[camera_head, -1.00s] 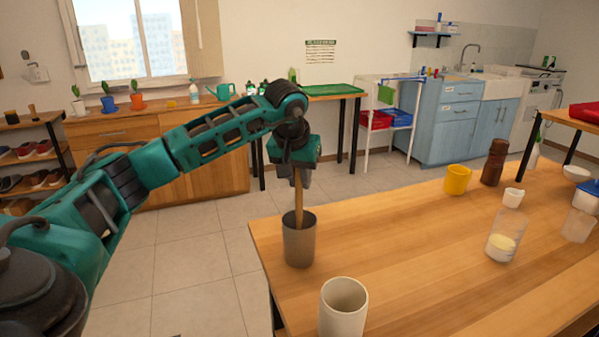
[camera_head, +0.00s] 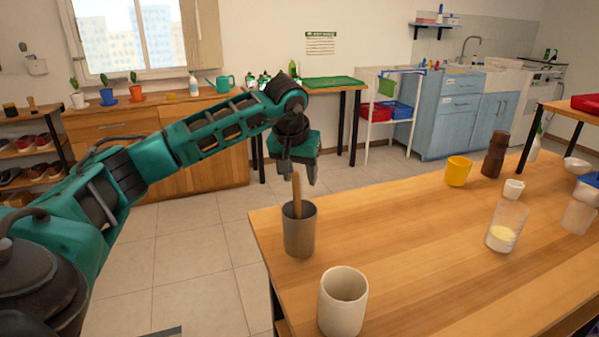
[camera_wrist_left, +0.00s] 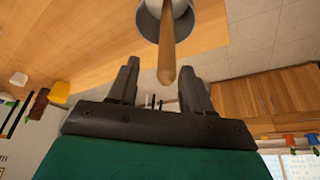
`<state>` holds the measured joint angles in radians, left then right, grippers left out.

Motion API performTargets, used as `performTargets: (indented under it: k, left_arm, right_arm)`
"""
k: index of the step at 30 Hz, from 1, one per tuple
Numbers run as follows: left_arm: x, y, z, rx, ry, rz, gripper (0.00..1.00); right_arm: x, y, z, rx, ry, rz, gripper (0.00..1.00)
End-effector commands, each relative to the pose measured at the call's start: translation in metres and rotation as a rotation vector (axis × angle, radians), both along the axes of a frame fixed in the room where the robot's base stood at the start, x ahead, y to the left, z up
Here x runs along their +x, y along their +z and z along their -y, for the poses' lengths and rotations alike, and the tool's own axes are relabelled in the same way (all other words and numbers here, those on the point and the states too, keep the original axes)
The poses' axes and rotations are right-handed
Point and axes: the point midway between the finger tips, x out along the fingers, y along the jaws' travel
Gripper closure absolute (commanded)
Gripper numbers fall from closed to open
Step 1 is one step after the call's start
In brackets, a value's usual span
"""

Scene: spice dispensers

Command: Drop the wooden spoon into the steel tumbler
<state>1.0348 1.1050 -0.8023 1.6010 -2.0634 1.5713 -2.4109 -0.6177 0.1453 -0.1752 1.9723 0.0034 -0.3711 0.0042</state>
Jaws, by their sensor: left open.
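The steel tumbler (camera_head: 300,236) stands upright near the left edge of the wooden table. The wooden spoon (camera_head: 297,195) stands in it, with its handle sticking up out of the rim. My left gripper (camera_head: 299,176) is open just above the handle's top end and apart from it. In the left wrist view, the spoon (camera_wrist_left: 167,50) rises from the tumbler (camera_wrist_left: 150,18) toward the gap between the open fingers (camera_wrist_left: 155,88). My right gripper is not in view.
A cream cup (camera_head: 343,312) stands in front of the tumbler on the table (camera_head: 410,240). A yellow mug (camera_head: 458,171), a brown bottle (camera_head: 494,155) and a glass jar (camera_head: 506,228) stand farther right. The table's middle is clear.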

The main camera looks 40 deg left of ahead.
Motion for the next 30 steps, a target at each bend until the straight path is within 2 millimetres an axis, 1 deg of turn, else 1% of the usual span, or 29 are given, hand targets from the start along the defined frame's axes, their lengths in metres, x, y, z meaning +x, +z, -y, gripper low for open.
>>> performTargets:
  k: [5,8,11,21,25,30]
  left_arm:
    - [0.000,0.000,0.000,0.000,0.000,0.000,0.51]
    - [-0.001,0.005,0.001,0.000,0.000,0.001,0.51]
    - [-0.005,0.018,0.003,0.000,-0.002,0.004,0.51]
    - [-0.030,0.087,0.013,0.001,-0.002,0.005,0.51]
    - [-0.038,0.106,0.016,0.000,0.001,0.003,0.51]
    - [-0.043,0.119,0.018,0.000,0.000,0.001,0.51]
  right_arm:
    - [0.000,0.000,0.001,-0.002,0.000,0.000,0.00]
    - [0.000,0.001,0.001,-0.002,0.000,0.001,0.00]
    - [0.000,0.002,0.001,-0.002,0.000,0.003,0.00]
    - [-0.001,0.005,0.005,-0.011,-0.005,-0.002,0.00]
    - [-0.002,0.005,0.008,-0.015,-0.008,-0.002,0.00]
    - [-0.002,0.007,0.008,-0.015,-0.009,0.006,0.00]
